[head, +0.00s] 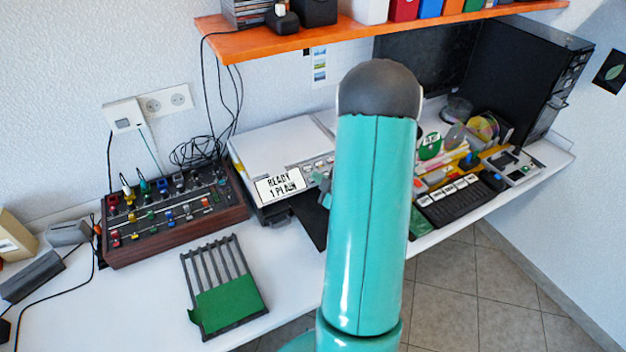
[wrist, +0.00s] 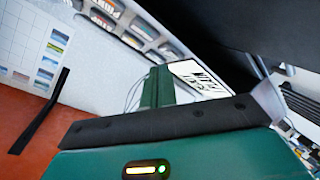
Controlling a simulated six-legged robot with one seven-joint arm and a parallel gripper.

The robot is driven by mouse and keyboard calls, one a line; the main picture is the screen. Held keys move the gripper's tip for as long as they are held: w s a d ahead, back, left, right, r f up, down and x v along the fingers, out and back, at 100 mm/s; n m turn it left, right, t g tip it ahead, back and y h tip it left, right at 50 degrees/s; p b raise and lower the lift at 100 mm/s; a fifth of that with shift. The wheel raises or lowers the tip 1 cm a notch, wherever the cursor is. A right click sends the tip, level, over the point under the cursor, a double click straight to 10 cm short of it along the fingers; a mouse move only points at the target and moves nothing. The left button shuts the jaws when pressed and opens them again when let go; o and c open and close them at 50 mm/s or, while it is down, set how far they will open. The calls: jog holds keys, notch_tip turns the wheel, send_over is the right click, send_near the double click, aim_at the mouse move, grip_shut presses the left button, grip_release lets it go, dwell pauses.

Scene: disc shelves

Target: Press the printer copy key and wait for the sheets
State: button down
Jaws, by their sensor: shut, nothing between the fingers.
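The white printer (head: 282,140) stands on the desk left of my arm. Its front display (head: 280,184) reads "READY 1 PLAIN", and a row of small keys (head: 318,168) sits right of it. I cannot tell which is the copy key. My gripper (head: 325,190) shows only as a small teal part at the printer's front right, by the keys; my arm hides the rest. In the wrist view my shut, empty gripper (wrist: 157,88) points toward the tilted display (wrist: 197,77). I cannot tell whether it touches a key. No printed sheet is visible.
A mixer-like board with knobs (head: 170,215) stands left of the printer. A dark slotted rack (head: 215,258) with a green sheet lies in front. An orange shelf (head: 300,40) hangs above. A black computer tower (head: 535,70) and clutter fill the right. The front-left desk has bare room.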

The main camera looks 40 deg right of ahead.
jog(key=shift+f, duration=0.1)
dwell(0.7)
jog(key=shift+w+d+f, duration=0.1)
jog(key=shift+w+f, duration=0.1)
jog(key=shift+f, duration=0.1)
jog(key=shift+w+f, duration=0.15)
jog(key=shift+f, duration=0.2)
dwell(0.7)
jog(key=shift+r, duration=0.1)
jog(key=shift+s+r, duration=0.35)
jog(key=shift+r, duration=0.3)
